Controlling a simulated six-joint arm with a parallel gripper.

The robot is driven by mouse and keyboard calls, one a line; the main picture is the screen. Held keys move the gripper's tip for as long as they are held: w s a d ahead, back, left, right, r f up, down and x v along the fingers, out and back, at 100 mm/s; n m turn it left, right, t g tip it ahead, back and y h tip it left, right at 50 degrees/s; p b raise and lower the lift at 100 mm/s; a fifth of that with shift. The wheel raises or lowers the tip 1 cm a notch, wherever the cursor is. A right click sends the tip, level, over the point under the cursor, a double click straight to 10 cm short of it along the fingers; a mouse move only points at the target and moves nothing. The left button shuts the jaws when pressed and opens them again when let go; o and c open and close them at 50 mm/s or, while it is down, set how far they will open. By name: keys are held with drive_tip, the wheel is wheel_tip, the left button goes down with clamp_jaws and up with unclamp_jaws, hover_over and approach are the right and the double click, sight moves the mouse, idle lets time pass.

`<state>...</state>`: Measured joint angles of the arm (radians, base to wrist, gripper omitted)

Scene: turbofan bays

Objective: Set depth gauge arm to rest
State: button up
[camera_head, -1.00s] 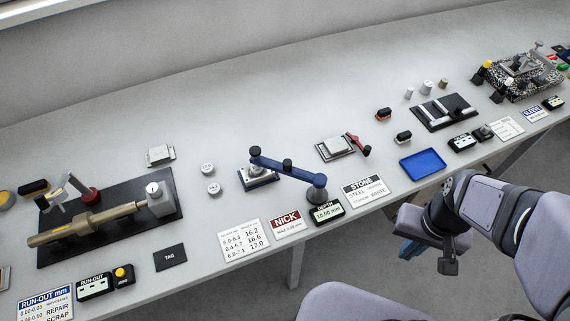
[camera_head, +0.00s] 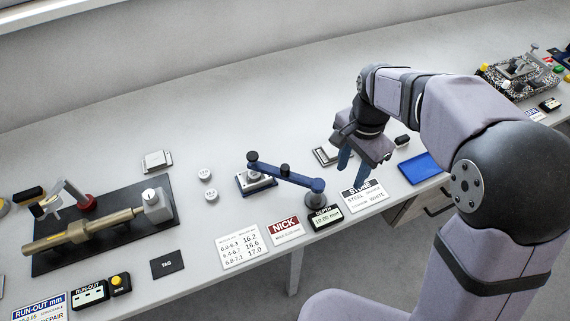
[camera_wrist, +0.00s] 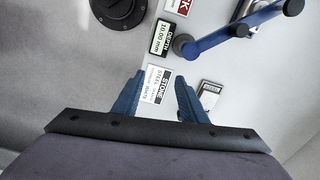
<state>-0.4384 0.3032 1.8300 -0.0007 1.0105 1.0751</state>
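The depth gauge arm (camera_head: 285,172) is a blue bar with black knobs. One end meets a dark round post (camera_head: 317,196) near the bench's front edge. The other end lies over a metal piece on a blue-edged base (camera_head: 257,181). The gauge display (camera_head: 326,217) reads 10.00 mm. The blue arm also shows at the upper right of the wrist view (camera_wrist: 240,27). My gripper (camera_head: 353,168) is open and empty, above the bench to the right of the post. Its two blue fingers (camera_wrist: 158,80) are spread over the STONE card in the wrist view, apart from the gauge arm.
The STONE card (camera_head: 362,199) lies just right of the display. A small fixture (camera_head: 322,154) is partly hidden behind my gripper. A blue tray (camera_head: 420,168) lies to the right. NICK (camera_head: 286,231) and number cards lie left of the display. The bench behind the gauge is clear.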

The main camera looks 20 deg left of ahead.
sight(285, 167)
drive_tip(key=a+m, duration=0.1)
drive_tip(key=a, duration=0.4)
drive_tip(key=a+m, duration=0.2)
drive_tip(key=a, duration=0.4)
drive_tip(key=a+m, duration=0.2)
drive_tip(key=a, duration=0.4)
drive_tip(key=shift+w+r, duration=0.2)
drive_tip(key=shift+d+f+p, duration=0.15)
drive_tip(key=shift+f+p, duration=0.85)
drive_tip(key=shift+f, duration=2.65)
clamp_jaws()
